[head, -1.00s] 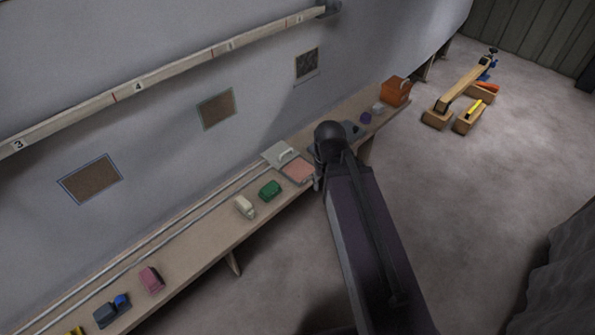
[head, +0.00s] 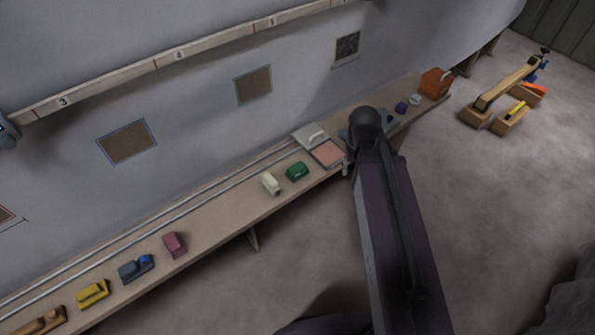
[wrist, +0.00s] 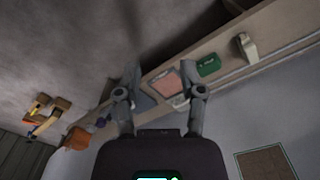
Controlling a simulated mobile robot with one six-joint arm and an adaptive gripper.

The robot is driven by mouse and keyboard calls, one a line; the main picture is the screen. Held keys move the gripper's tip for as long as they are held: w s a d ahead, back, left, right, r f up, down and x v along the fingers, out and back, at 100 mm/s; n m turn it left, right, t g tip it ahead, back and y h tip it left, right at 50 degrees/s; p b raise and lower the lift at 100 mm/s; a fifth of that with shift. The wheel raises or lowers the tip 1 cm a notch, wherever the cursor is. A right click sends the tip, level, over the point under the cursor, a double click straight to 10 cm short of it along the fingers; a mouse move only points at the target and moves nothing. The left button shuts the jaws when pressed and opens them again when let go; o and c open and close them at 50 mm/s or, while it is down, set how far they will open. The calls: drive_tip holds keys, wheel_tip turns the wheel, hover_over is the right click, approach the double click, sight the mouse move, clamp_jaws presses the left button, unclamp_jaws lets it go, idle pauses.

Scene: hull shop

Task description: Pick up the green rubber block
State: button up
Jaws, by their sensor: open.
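The green rubber block (head: 297,171) lies on the long wooden shelf, between a cream block and a pink pad in the head view. It also shows in the wrist view (wrist: 209,65), beyond and to the right of my fingers. My gripper (wrist: 165,80) is open and empty in the wrist view, its two fingers apart, and nothing is between them at close range. In the head view my arm hides most of the gripper.
The cream block (head: 271,183) is close beside the green one. The pink pad (head: 328,153) is on its other side. A maroon block (head: 174,244), a blue block (head: 136,268) and a yellow block (head: 92,293) lie farther left. An orange box (head: 435,84) stands at the far right.

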drive_tip(key=o, duration=0.7)
drive_tip(key=shift+w+a+f, duration=0.1)
drive_tip(key=shift+w+f, duration=0.05)
drive_tip(key=shift+w, duration=0.05)
drive_tip(key=m+b, duration=1.1)
drive_tip(key=b, duration=0.3)
hover_over(297, 166)
wheel_tip(297, 166, down, 14)
drive_tip(key=shift+r, duration=0.1)
wheel_tip(297, 166, down, 9)
drive_tip(key=b, duration=0.8)
drive_tip(key=shift+s+r+b, duration=0.1)
drive_tip(key=shift+r+b, duration=0.05)
drive_tip(key=shift+b, duration=0.2)
